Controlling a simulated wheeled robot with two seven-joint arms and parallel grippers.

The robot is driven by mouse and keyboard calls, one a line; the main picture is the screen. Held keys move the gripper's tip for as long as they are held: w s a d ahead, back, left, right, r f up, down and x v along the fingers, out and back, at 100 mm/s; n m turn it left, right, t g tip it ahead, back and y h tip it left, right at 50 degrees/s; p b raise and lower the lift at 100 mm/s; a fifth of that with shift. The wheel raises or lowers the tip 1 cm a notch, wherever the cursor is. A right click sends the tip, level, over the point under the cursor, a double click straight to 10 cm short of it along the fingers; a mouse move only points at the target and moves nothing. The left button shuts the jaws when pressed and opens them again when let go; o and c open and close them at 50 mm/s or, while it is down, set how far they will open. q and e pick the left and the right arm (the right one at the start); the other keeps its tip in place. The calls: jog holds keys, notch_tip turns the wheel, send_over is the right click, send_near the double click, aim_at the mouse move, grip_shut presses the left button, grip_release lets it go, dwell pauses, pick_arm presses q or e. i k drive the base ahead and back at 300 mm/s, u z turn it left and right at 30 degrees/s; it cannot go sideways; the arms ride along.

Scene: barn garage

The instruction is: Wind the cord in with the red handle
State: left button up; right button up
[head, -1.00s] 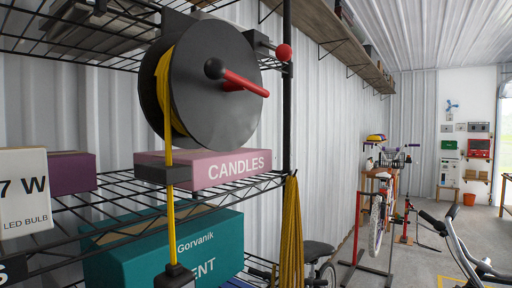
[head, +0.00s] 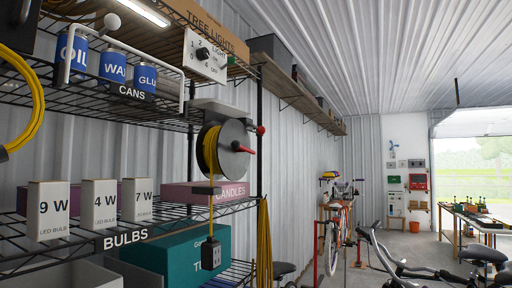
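Yellow cord (head: 210,150) is wound on the drum, and a length (head: 210,214) hangs straight down through a dark guide. A dark socket end (head: 211,254) hangs at its bottom, in front of the teal box. A red ball knob (head: 261,130) sits right of the reel. Neither of my grippers is in view.
The wire shelf holds bulb boxes (head: 48,211), blue cans (head: 113,66), a pink candles box (head: 232,190) and a teal box (head: 180,256). A switch panel (head: 205,55) sits above. Bicycles (head: 333,245) and a workbench (head: 476,225) stand to the right, with some open floor between.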

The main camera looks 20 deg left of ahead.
aim_at(229, 140)
jog(key=u, duration=0.3)
jog(key=i, duration=0.85)
jog(key=z, duration=0.25)
